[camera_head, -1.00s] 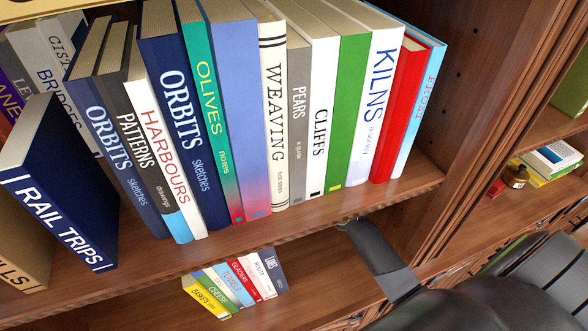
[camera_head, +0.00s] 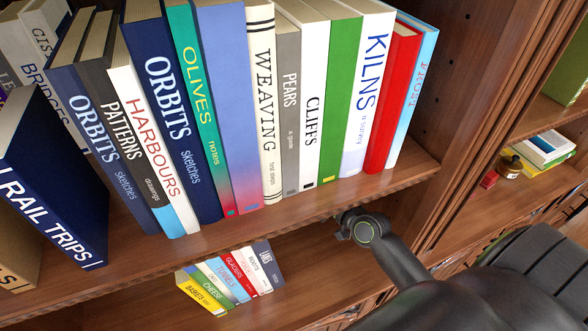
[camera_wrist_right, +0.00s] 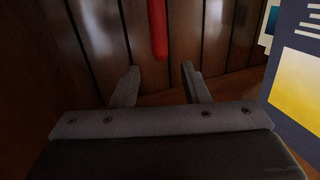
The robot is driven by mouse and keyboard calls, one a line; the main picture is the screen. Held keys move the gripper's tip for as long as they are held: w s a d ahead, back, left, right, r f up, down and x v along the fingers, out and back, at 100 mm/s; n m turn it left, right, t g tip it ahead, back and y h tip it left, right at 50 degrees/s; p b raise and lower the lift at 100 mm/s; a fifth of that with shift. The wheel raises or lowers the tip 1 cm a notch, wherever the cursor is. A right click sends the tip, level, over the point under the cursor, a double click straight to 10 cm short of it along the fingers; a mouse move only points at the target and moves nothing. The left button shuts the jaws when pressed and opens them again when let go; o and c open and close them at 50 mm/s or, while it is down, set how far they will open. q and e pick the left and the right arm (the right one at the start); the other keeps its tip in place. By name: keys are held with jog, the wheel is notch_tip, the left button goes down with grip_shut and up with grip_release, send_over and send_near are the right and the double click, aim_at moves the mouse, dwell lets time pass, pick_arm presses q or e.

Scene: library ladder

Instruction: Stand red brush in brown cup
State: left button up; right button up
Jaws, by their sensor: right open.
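My right gripper (camera_wrist_right: 160,70) is open and empty in the right wrist view, with its two fingers apart. A slim upright red thing with a rounded lower end (camera_wrist_right: 157,32) shows beyond the gap between the fingertips, against dark wood panels. It may be the red brush; its upper part is cut off by the frame. The fingers do not appear to touch it. I cannot make out the brown cup for certain in either view. My left gripper is not in view.
Tall books fill the upper shelf (camera_head: 220,235). Small books (camera_head: 232,277) stand on the lower shelf, beside my arm. A small brown jar (camera_head: 510,165) and stacked books (camera_head: 543,150) lie on the right-hand shelf. A dark blue book (camera_wrist_right: 298,75) is close at right in the wrist view.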

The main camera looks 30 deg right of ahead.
jog(key=v, duration=0.4)
jog(key=shift+s+b, duration=0.2)
jog(key=shift+b, duration=0.1)
dwell(0.4)
